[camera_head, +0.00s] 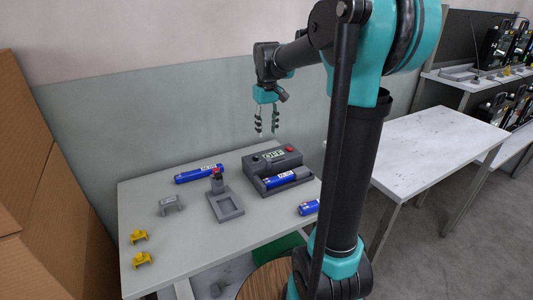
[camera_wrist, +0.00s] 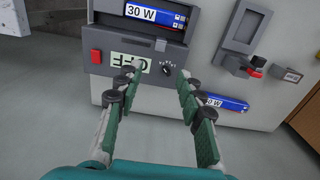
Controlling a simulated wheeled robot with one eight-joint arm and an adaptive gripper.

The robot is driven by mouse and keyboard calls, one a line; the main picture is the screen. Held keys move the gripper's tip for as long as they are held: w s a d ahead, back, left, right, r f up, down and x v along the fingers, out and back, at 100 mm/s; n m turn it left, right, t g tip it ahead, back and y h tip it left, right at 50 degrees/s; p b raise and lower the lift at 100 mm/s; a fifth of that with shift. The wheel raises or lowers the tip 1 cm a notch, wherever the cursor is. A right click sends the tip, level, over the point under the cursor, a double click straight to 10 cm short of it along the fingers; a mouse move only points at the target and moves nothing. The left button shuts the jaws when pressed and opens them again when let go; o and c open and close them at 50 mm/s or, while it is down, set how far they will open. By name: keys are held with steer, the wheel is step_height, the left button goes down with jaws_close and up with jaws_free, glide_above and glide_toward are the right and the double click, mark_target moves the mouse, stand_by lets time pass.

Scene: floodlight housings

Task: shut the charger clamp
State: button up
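The charger (camera_head: 290,157) is a dark grey box at the back right of the table, with a display reading OFF, a red button and a dark knob. A blue battery (camera_head: 278,180) lies in its front bay; the wrist view shows it marked 30 W (camera_wrist: 150,14). A small grey tab (camera_wrist: 160,45) stands at the bay's edge and may belong to the clamp; I cannot tell whether the clamp is open or shut. My gripper (camera_head: 267,130) is open and empty, above and behind the charger. In the wrist view its fingertips (camera_wrist: 160,69) frame the panel near the knob.
A grey fixture (camera_head: 226,207) with a red-topped post stands left of the charger. Loose blue batteries (camera_head: 190,176) (camera_head: 309,208), a grey bracket (camera_head: 170,207) and two yellow pieces (camera_head: 140,236) (camera_head: 142,259) lie on the table. Cardboard boxes (camera_head: 40,200) stand left.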

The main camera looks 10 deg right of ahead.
glide_toward(268, 165)
steer(key=f, duration=0.1)
steer(key=w+f, duration=0.1)
steer(key=f, duration=0.3)
steer(key=shift+w+f, duration=0.25)
steer(key=shift+w, duration=0.1)
jaws_close()
